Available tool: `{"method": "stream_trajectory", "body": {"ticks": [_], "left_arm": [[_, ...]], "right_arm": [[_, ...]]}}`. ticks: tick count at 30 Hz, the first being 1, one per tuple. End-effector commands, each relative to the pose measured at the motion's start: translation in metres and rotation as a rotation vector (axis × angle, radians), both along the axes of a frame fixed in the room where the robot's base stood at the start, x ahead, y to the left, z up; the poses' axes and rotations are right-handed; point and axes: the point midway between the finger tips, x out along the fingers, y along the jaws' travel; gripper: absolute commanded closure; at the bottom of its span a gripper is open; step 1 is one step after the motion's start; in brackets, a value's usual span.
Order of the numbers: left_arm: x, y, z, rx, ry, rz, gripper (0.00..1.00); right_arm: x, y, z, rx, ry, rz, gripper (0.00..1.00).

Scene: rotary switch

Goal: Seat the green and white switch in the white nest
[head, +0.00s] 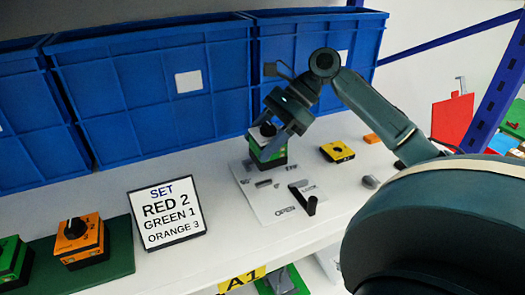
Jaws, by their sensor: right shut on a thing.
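The green switch (266,152), with a black base and a black knob on top, is at the back of the white nest plate (262,212). My right gripper (277,133) comes down from above and is shut on the switch around its upper part. The plate has grey blocks, printed words such as OPEN, and a black lever (309,204) near its front right. I cannot tell whether the switch's underside touches the plate. My left gripper is out of view.
Blue bins (150,85) stand along the back. A yellow block (337,151) lies right of the plate, with an orange piece (372,138) beyond. A sign (167,217) stands left, near an orange switch (78,240) on a green base. My arm covers the right foreground.

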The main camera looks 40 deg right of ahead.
Motion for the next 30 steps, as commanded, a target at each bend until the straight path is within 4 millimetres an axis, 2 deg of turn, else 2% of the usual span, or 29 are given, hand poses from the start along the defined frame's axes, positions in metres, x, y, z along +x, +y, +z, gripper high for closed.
{"method": "stream_trajectory", "body": {"ticks": [3, 6, 16, 17, 24, 30], "left_arm": [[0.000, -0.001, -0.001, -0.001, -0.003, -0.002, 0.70], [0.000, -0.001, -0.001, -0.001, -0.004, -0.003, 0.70], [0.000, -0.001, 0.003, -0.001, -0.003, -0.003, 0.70], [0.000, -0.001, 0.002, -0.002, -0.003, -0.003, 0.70], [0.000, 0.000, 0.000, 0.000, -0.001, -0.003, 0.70], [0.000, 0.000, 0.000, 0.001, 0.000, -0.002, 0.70]], "right_arm": [[0.000, 0.000, -0.019, 0.002, 0.003, -0.001, 0.70], [0.000, 0.000, -0.028, 0.003, 0.001, -0.001, 0.70], [0.000, 0.000, -0.030, 0.001, 0.000, -0.001, 0.70], [0.000, 0.000, -0.031, 0.000, 0.001, -0.001, 0.40], [0.000, 0.000, -0.031, 0.000, 0.001, -0.001, 0.21], [0.000, 0.000, -0.031, 0.000, 0.001, -0.001, 0.20]]}}
